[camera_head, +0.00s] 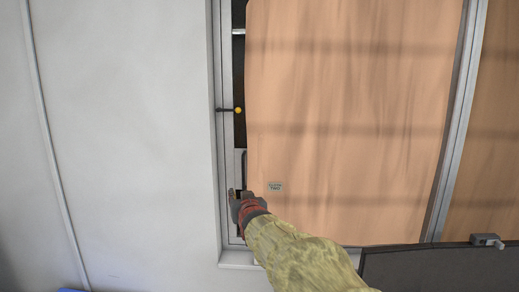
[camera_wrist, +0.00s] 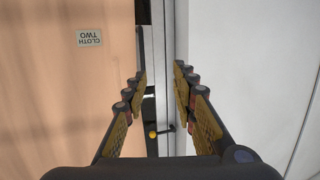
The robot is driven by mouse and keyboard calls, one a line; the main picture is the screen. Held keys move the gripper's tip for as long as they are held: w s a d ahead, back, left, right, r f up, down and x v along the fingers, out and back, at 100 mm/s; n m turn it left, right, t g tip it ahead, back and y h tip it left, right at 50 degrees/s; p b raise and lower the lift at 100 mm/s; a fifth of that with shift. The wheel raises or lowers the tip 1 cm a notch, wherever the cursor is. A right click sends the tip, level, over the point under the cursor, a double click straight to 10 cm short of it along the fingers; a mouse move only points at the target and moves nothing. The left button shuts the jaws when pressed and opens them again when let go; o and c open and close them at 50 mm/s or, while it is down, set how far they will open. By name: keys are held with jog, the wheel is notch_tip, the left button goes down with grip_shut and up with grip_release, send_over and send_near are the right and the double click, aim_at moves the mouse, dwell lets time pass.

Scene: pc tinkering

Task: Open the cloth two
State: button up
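Cloth two (camera_head: 340,110) is a peach cloth panel hanging flat over the window, with a small "CLOTH TWO" label near its lower left. It also fills the left of the wrist view (camera_wrist: 60,100), where the label is upside down. My gripper (camera_head: 241,192) is at the cloth's lower left edge, by the window frame. In the wrist view my gripper (camera_wrist: 160,72) has its fingers apart, with the pale frame strip visible between them. The left finger is close to the cloth's edge; I cannot tell whether it touches. Nothing is visibly held.
A yellow knob (camera_head: 238,110) on a dark rod sticks out from the window frame (camera_head: 218,130) above my gripper. A dark vertical handle (camera_head: 244,168) is just above the fingers. A dark panel (camera_head: 440,270) stands at lower right. The white wall (camera_head: 130,130) at left is clear.

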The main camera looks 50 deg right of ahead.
aim_at(260, 163)
jog(key=d+r+m+h+p, duration=0.1)
jog(key=d+r+h+p, duration=0.2)
jog(key=d+r, duration=0.5)
jog(key=shift+t, duration=0.4)
jog(key=shift+w+d+f+p, duration=0.15)
jog(key=shift+w+d+f, duration=0.15)
jog(key=shift+w+d, duration=0.7)
jog(key=shift+w+d+f+p, duration=0.15)
jog(key=shift+w+d+f, duration=0.15)
jog(key=shift+w+d, duration=0.7)
jog(key=shift+w+d+f+p, duration=0.25)
jog(key=shift+w+d, duration=0.35)
jog(key=shift+d, duration=0.8)
jog(key=shift+c, duration=0.2)
grip_shut()
